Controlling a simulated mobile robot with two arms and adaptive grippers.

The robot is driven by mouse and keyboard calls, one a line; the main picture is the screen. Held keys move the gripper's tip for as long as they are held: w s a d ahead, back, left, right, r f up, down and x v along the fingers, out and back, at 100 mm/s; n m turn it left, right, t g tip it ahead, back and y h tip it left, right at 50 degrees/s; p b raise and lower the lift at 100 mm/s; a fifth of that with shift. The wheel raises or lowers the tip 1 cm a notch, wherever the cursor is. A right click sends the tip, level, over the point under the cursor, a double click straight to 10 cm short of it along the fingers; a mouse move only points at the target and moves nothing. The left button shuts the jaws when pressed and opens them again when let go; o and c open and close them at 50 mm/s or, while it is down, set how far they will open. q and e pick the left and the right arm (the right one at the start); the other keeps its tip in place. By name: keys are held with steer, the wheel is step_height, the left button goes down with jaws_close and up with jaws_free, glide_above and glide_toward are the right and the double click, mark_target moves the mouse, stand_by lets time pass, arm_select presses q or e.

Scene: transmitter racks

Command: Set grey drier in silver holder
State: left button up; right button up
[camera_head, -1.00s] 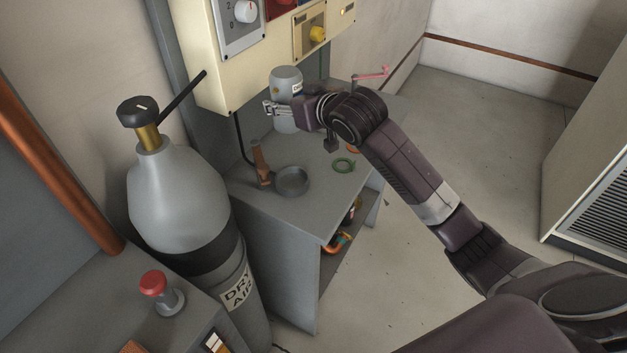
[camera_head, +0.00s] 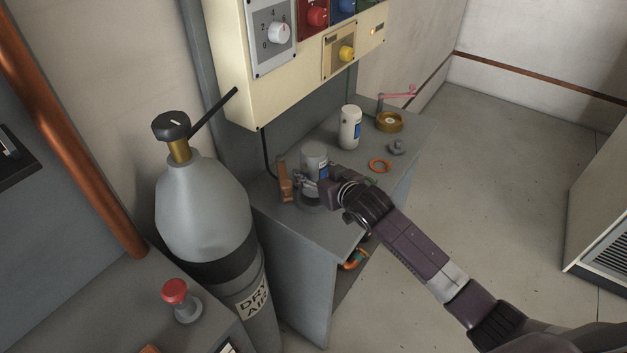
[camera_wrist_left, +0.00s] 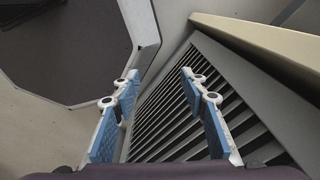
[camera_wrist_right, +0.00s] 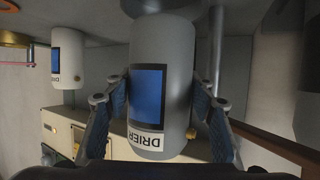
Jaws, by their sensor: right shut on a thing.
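The grey drier (camera_head: 314,157), a cylinder with a blue label, stands upright in my right gripper (camera_head: 311,184). In the right wrist view the fingers (camera_wrist_right: 158,100) close on both sides of the drier (camera_wrist_right: 172,65). The silver holder (camera_head: 308,206), a shallow round cup on the grey bench, is directly beneath the drier and mostly hidden by it and the gripper. I cannot tell whether the drier's base is seated in the cup or just above it. My left gripper (camera_wrist_left: 160,95) is open and empty, near a louvred cabinet, outside the head view.
A brown-handled piece (camera_head: 285,182) stands beside the holder. A white drier (camera_head: 350,127), a brass holder (camera_head: 389,122), an orange ring (camera_head: 380,166) and a small grey part (camera_head: 397,147) are farther along the bench. A gas cylinder (camera_head: 205,210) stands left; a control box (camera_head: 290,60) overhangs behind.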

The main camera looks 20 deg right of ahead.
steer(key=shift+f, duration=1.75)
steer(key=shift+f, duration=0.2)
steer(key=o, duration=1.6)
steer(key=shift+s, duration=0.1)
steer(key=shift+r, duration=0.1)
steer(key=v, duration=1.2)
steer(key=shift+b, duration=0.45)
